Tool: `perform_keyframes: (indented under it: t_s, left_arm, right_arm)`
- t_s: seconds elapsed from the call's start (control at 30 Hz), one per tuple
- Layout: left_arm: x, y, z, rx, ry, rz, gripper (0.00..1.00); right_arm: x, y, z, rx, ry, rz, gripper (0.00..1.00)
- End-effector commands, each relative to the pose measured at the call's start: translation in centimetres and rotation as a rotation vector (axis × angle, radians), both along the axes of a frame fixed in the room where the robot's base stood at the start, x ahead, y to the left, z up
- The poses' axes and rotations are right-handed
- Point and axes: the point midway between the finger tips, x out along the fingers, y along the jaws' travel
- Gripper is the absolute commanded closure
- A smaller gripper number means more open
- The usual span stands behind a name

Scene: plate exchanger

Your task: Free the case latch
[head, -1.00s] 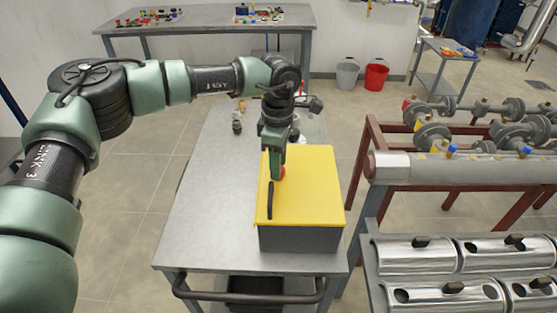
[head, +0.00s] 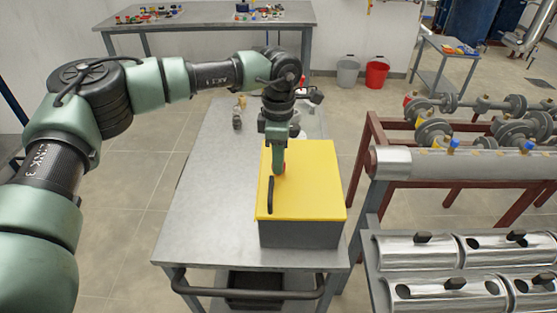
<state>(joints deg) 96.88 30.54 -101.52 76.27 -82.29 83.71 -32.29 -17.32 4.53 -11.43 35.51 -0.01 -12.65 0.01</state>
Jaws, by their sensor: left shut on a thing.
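The case (head: 312,195) has a yellow lid and a dark grey body. It stands closed on the metal cart (head: 205,215), near its front right corner. A black handle (head: 271,195) lies on the left part of the lid. My right gripper is not in view.
Small fittings (head: 238,120) stand at the cart's back. A pipe rack (head: 440,168) and a shelf of shiny metal shells (head: 420,255) are close on the right. The cart's left side is bare. A grey bucket (head: 347,72) and a red bucket (head: 377,74) stand behind.

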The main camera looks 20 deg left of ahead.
Motion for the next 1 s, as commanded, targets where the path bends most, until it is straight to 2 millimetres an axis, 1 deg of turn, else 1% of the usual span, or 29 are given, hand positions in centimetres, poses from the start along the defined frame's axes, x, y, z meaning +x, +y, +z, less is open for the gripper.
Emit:
perform_keyframes:
  t_s: [0.03,0.3,1.0]
  left_arm:
    - [0.0,0.0,-0.3,-0.002,-0.001,0.038,1.0]
    - [0.1,0.0,-0.3,-0.002,-0.002,0.29,1.0]
    - [0.1,0.0,-0.2,-0.002,-0.002,0.953,1.0]
  right_arm:
    - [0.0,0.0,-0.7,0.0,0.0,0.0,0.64]
    - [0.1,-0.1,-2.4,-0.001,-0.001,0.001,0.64]
    - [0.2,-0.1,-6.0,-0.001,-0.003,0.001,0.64]
